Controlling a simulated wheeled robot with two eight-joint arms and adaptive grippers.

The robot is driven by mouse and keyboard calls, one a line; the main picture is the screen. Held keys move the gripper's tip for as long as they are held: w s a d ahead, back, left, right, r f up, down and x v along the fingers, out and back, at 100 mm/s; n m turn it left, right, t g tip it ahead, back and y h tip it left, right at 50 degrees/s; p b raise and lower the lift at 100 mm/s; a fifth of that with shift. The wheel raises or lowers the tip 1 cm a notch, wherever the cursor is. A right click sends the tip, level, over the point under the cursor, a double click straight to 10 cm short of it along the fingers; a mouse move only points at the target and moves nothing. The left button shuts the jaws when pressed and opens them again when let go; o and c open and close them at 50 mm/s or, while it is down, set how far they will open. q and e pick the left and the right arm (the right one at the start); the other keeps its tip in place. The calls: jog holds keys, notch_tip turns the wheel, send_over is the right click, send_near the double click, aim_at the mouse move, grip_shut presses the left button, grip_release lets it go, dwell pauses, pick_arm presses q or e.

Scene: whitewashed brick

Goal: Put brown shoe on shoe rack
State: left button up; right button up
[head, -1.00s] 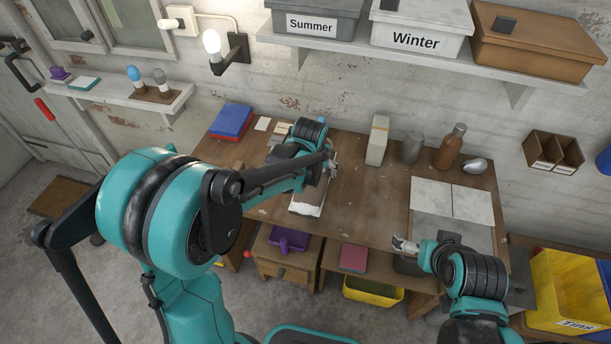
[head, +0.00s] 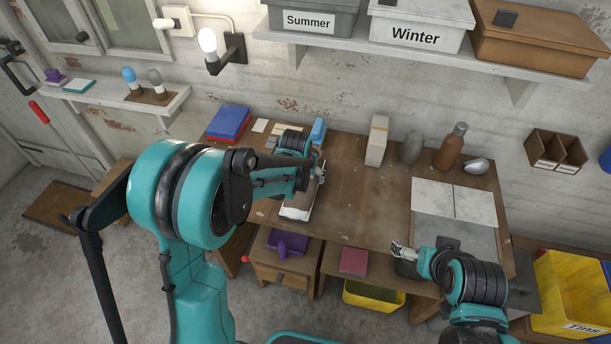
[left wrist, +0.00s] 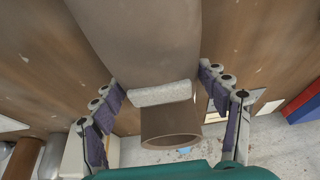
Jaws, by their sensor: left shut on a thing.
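The brown shoe (head: 297,210) shows in the head view as a brown-grey shape with a pale edge, partly hidden under my left arm. In the left wrist view the shoe (left wrist: 140,40) lies between the purple finger pads, its round opening nearest the palm. My left gripper (head: 318,174) is shut on it over the workbench; whether the shoe is clear of the top I cannot tell. My right gripper (head: 402,250) is at the bench's front edge, away from the shoe, too small to read. I cannot make out a shoe rack for certain.
On the workbench (head: 350,215) stand a cream box (head: 377,141), a grey canister (head: 411,148) and a brown bottle (head: 451,147) at the back. Blue and red books (head: 229,123) lie at the left. Pale panels (head: 453,201) cover the right. The bench's middle is clear.

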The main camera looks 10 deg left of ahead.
pick_arm(q)
jog(key=o, duration=1.6)
jog(key=shift+f, duration=0.1)
jog(key=shift+c, duration=0.2)
